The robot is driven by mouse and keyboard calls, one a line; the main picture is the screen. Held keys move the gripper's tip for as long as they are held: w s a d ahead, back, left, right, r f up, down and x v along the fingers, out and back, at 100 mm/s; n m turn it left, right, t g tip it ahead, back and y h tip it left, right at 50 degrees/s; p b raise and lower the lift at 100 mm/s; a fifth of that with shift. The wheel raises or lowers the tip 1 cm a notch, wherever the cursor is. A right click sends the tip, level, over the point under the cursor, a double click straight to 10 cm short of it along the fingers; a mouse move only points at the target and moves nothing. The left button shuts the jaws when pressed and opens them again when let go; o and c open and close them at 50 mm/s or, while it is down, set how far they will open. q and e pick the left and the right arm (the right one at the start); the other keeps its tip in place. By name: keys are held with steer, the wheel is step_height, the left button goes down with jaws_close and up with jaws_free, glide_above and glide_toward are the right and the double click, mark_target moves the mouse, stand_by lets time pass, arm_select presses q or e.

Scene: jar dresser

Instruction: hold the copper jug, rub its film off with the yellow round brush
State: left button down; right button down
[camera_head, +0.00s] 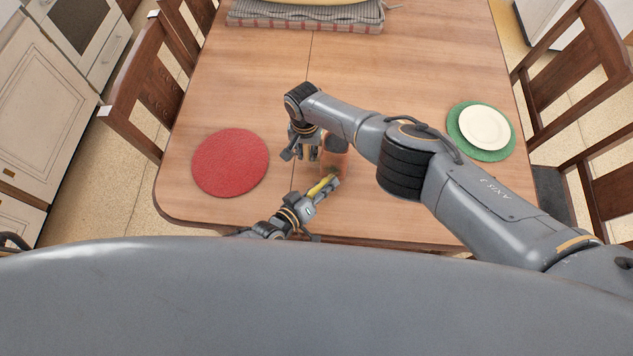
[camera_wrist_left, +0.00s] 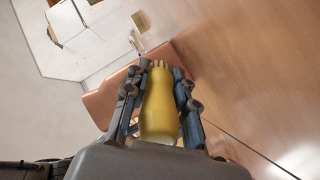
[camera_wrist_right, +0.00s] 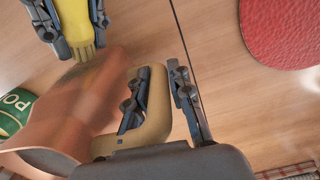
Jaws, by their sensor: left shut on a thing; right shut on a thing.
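The copper jug (camera_head: 333,163) stands near the table's front edge, partly hidden by my right arm. It also shows in the right wrist view (camera_wrist_right: 78,112), with a dull, hazy surface. My right gripper (camera_wrist_right: 158,82) is shut on the jug's tan handle (camera_wrist_right: 157,118). My left gripper (camera_head: 322,190) is shut on the yellow round brush (camera_wrist_left: 160,108). In the right wrist view the brush's bristles (camera_wrist_right: 85,52) point at the jug's side and are at or very near it; I cannot tell whether they touch.
A green tin with white letters (camera_wrist_right: 12,113) is beside the jug in the right wrist view. A red round mat (camera_head: 230,162) lies left, and a white plate (camera_head: 484,127) on a green mat (camera_head: 463,149) lies right. A grey woven mat (camera_head: 300,17) is at the far end.

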arm_select(q)
steer(key=shift+s+d, duration=0.15)
steer(key=shift+d, duration=0.9)
steer(key=shift+s+d, duration=0.15)
steer(key=shift+d, duration=0.85)
steer(key=shift+w+a+r, duration=0.1)
steer(key=shift+a+r, duration=0.1)
steer(key=shift+r, duration=0.4)
steer(key=shift+w+a+r, duration=0.15)
steer(key=shift+a, duration=1.65)
steer(key=shift+w+a+r, duration=0.15)
steer(key=shift+a, duration=1.65)
steer(key=shift+r, duration=0.4)
steer(key=shift+d+r, duration=0.15)
steer(key=shift+d, duration=1.8)
steer(key=shift+s+d, duration=0.15)
steer(key=shift+d, duration=0.65)
steer(key=shift+s+d, duration=0.15)
steer(key=shift+d, duration=0.65)
steer(key=shift+r, duration=0.45)
steer(key=shift+w+a+r, duration=0.1)
steer(key=shift+w+a, duration=0.05)
steer(key=shift+a, duration=1.65)
steer(key=shift+w+a+r, duration=0.1)
steer(key=shift+a, duration=1.65)
